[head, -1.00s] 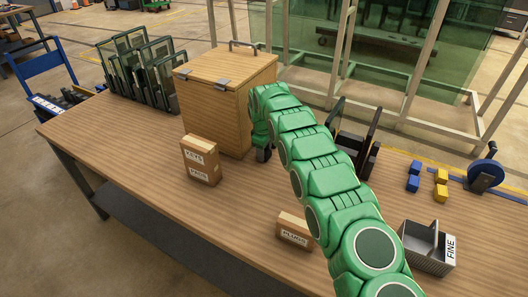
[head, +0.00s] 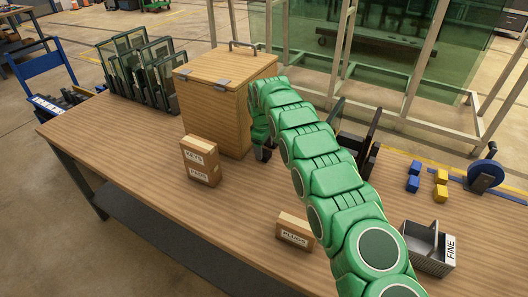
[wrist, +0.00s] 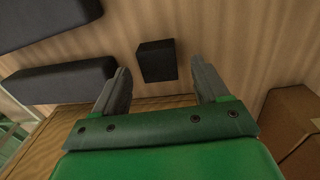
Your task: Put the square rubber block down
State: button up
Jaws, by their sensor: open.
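The square rubber block (wrist: 157,61) is a dark, near-black block on the wooden tabletop. In the wrist view it lies between my gripper's two grey fingers, near their tips, with a visible gap on each side. My gripper (wrist: 161,68) is open around it and does not grip it. In the head view my gripper (head: 263,153) is low over the table, just right of the wooden lidded box (head: 212,105). There the block cannot be told apart from the dark fingers.
Long dark bars (wrist: 62,80) lie left of my gripper in the wrist view. A grey caddy (head: 428,248) and small blue and yellow blocks (head: 441,185) are at right. The front-left tabletop is clear.

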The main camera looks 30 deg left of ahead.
notch_tip(320, 180, up, 10)
jog(key=shift+s+f, duration=0.25)
dwell(0.4)
